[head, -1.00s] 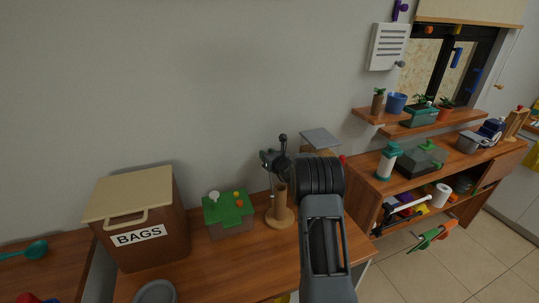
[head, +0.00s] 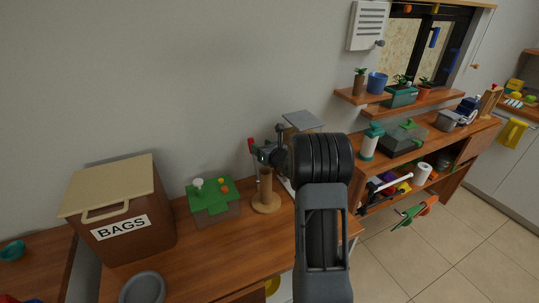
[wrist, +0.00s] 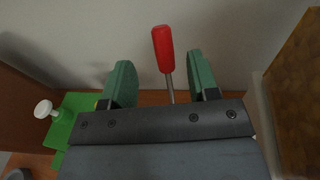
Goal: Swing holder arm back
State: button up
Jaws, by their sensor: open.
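A red handle (wrist: 163,50) on a thin metal rod shows in the wrist view, between the two green fingers of my gripper (wrist: 162,78). The fingers are apart, and I see no contact with the handle. In the head view, a small red tip (head: 251,145) shows just left of the dark parts at my gripper (head: 268,153). A wooden stand (head: 265,186) with a round base stands below on the counter. My arm hides much of the area to its right, and the join between rod and stand is not clear.
A green-topped box (head: 211,197) with small knobs stands left of the stand; its green top also shows in the wrist view (wrist: 72,118). A brown BAGS box (head: 122,225) is farther left. A grey bowl (head: 142,287) is at the front. The wall is close behind.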

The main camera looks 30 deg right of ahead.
jog(key=shift+s+d+r+b, duration=0.15)
jog(key=shift+s, duration=1.2)
jog(key=shift+s+d+r+b, duration=0.1)
jog(key=shift+s+r+b, duration=0.05)
jog(key=shift+s, duration=1.15)
